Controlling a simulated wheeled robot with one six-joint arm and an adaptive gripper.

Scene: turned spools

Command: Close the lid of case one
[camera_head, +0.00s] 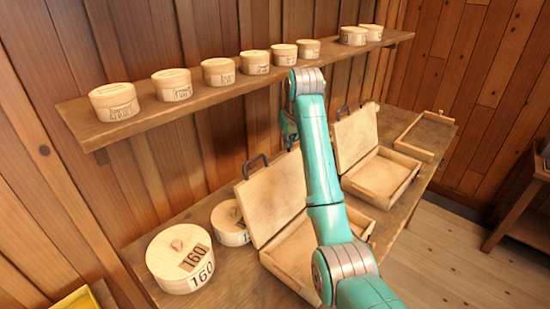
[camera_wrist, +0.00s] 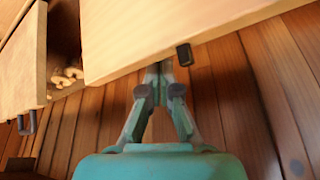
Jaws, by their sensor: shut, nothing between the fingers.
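Two wooden cases stand open on the bench, the nearer case (camera_head: 272,194) and the farther case (camera_head: 357,136), each with its lid raised at the back. No case number is readable, so I cannot tell which is case one. My gripper (camera_wrist: 160,92) is shut and empty. In the wrist view it is close to a pale wooden panel (camera_wrist: 170,35) with a dark fitting (camera_wrist: 184,54). I cannot tell whether it touches. In the head view my arm covers part of the nearer case and hides most of the gripper, which is behind the lids' side.
Round boxes (camera_head: 182,260) marked 160 stand left of the nearer case. A shelf (camera_head: 140,117) with several small round boxes runs along the wall above. A shallow tray (camera_head: 425,134) lies at the bench's far end. Small pale pieces (camera_wrist: 68,76) show beside the panel in the wrist view.

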